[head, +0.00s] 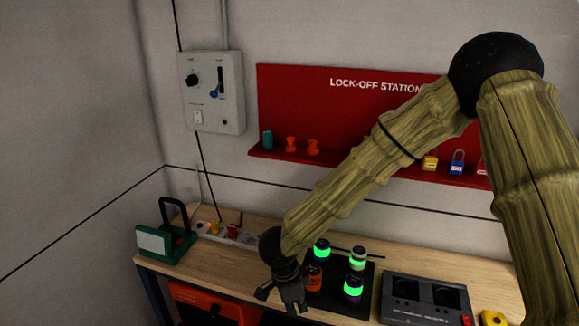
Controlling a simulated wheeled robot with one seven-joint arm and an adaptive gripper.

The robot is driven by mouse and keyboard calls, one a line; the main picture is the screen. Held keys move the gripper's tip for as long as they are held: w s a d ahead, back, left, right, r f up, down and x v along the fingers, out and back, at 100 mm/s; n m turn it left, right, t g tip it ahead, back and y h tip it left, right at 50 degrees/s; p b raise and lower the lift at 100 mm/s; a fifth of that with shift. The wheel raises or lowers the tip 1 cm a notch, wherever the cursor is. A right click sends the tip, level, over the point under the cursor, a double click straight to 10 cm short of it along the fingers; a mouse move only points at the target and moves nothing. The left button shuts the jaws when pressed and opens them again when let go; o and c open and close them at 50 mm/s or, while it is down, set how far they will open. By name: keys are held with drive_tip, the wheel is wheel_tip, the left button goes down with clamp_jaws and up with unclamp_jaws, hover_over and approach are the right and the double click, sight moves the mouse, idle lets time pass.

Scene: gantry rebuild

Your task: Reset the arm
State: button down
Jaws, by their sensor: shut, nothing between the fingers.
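My arm reaches in from the right of the head view, bends at a dark elbow and slopes down to the left. My gripper (288,302) points down over the front part of the wooden bench (215,262), beside a black mat (330,299). Its fingers are shut and empty. Several cylinders with glowing green bands stand on the mat, among them one at the back left (322,251) and one at the front right (353,288). An orange cylinder (313,277) stands close to the right of my gripper. Whether they touch cannot be told.
A green device with a black handle (165,243) stands at the bench's left end, near a power strip (230,235). A black two-well unit (427,296) is on the right. A red lock-off board (300,100) and grey control box (211,92) are on the wall.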

drive_tip(key=s+d+f+n+t+h+b, duration=0.1)
drive_tip(key=s+d+f+n+b, duration=0.15)
drive_tip(key=d+f, duration=0.55)
drive_tip(key=s+d+f+n+t+b, duration=0.1)
drive_tip(key=s+d+f+n+b, duration=0.2)
drive_tip(key=f, duration=0.9)
drive_tip(key=s+d+f+n+g+y+b, duration=0.1)
drive_tip(key=s+d+f+n, duration=0.2)
drive_tip(key=s, duration=0.5)
drive_tip(key=s+d+f+n+y+b, duration=0.1)
drive_tip(key=s+d+f+n, duration=0.2)
drive_tip(key=s+f, duration=0.3)
drive_tip(key=s+d+f+n+g+y+b, duration=0.1)
drive_tip(key=s+d+f+n+b, duration=0.1)
drive_tip(key=s, duration=0.7)
wheel_tip(320, 180, down, 3)
drive_tip(key=shift+s+d+r+n+g, duration=0.15)
drive_tip(key=shift+s+d+n+g, duration=0.15)
drive_tip(key=shift+d+n, duration=0.5)
drive_tip(key=shift+w+d+m, duration=0.1)
drive_tip(key=shift+m, duration=0.15)
